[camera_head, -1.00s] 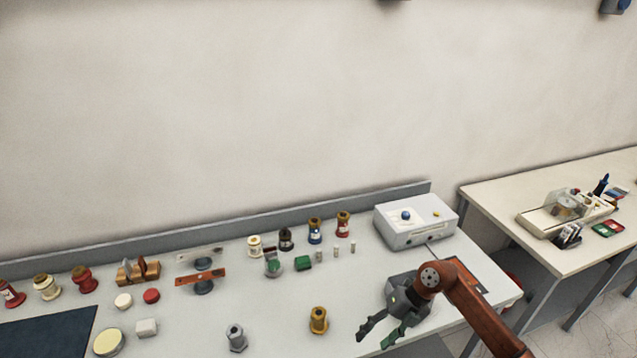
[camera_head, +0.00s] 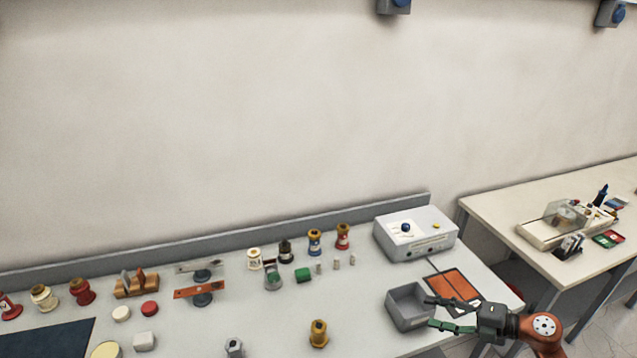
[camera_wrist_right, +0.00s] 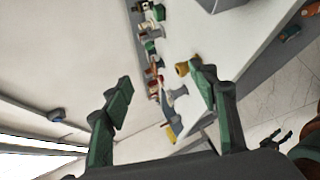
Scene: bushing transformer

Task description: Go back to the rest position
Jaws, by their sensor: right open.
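My right gripper (camera_head: 440,313) is at the lower right of the head view, its dark and green fingers pointing left. It is open and empty, over or just in front of the right end of the bench (camera_head: 375,285). In the right wrist view its two green fingers (camera_wrist_right: 160,95) are spread wide apart with nothing between them. My left gripper does not show in the head view. A dark gripper-like shape (camera_wrist_right: 277,138) shows small at the lower right of the wrist view; I cannot tell which part it is.
A grey open box (camera_head: 398,316) stands close to the right gripper, with an orange panel (camera_head: 452,285) behind. A grey instrument box (camera_head: 415,247) stands at the back. Brass (camera_head: 319,334) and grey (camera_head: 234,347) hex bushings stand at the front. A second table (camera_head: 500,205) is on the right.

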